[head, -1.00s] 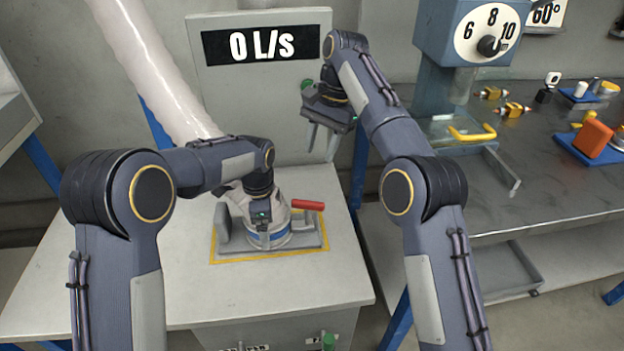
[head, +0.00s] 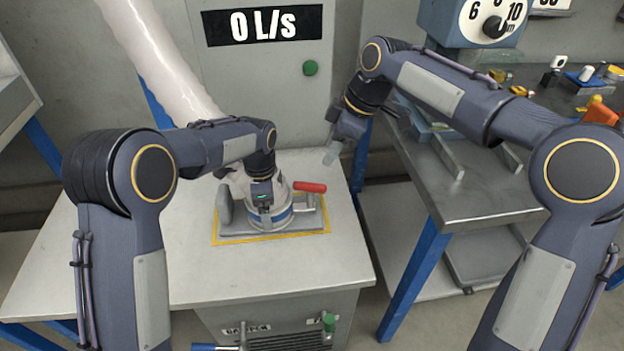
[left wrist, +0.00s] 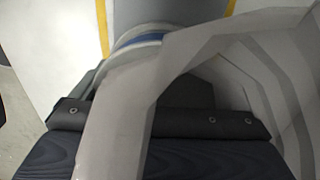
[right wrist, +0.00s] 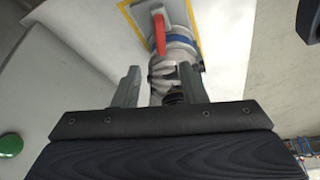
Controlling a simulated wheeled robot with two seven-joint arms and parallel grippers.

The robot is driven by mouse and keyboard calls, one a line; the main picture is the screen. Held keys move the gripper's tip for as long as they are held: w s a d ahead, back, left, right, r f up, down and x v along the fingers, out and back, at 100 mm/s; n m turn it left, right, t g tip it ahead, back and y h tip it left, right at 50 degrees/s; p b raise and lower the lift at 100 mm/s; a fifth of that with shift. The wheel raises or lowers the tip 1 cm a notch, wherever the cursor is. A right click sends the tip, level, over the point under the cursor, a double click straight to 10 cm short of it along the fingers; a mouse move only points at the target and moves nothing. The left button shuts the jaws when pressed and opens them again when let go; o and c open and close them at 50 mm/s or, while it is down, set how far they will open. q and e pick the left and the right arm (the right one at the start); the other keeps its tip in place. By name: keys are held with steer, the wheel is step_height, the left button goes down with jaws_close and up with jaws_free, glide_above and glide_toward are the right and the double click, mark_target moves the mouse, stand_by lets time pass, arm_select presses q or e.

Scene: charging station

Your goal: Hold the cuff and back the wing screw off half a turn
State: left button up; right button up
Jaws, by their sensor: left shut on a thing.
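The cuff (head: 284,212), a pale ring with a blue band, sits on a grey base plate at the lower end of the white hose (head: 168,80). My left gripper (head: 263,203) is shut on the cuff from above. In the left wrist view the pale hose covers much of the picture, and the blue band (left wrist: 148,40) shows behind it. My right gripper (head: 333,150) is open and empty, above and to the right of the cuff. In the right wrist view the cuff (right wrist: 178,42) appears beyond its parted fingers. I cannot make out the wing screw.
A red-handled lever (head: 310,187) stands beside the cuff on the base plate (head: 314,220), inside a yellow outline. The panel behind reads 0 L/s (head: 263,25) and has a green button (head: 311,68). A metal workbench (head: 480,200) stands at right. The white tabletop's front is clear.

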mark_target(310, 184)
steer(key=x, duration=1.1)
steer(key=shift+w+a+f, duration=0.1)
steer(key=shift+a+f, duration=0.1)
steer(key=shift+f, duration=0.05)
jaws_close()
